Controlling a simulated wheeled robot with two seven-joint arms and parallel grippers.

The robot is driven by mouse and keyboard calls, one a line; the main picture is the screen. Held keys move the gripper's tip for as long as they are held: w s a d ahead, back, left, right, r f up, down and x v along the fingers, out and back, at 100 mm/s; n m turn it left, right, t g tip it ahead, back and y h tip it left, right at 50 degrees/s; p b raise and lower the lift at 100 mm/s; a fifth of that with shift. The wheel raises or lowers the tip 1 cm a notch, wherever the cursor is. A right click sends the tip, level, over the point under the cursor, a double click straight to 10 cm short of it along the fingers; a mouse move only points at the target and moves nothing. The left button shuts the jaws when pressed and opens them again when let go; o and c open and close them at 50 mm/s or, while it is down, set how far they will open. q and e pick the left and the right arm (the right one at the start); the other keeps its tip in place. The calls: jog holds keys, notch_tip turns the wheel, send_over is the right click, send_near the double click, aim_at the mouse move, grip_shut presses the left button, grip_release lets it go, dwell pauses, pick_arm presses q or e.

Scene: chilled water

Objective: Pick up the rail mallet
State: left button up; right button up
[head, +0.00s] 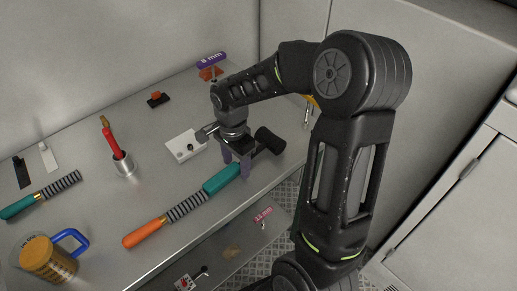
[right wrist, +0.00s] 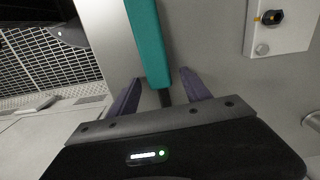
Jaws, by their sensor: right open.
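The rail mallet lies on the grey bench near its front edge. Its teal handle (head: 221,179) points to the lower left, and its black cylindrical head (head: 270,140) shows just right of my right gripper (head: 237,165). In the right wrist view, the teal handle (right wrist: 149,40) runs down between the two open fingers of my right gripper (right wrist: 160,80). A thin black shaft continues from the handle under the gripper body, which hides the head there. The fingers stand apart on either side, with gaps to the handle. My left gripper is not in view.
An orange-handled file (head: 145,233) lies close to the mallet's handle end. A white plate with a knob (head: 180,147) sits behind the gripper.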

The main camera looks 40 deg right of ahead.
jog(key=shift+c, duration=0.6)
grip_shut()
dwell(1.0)
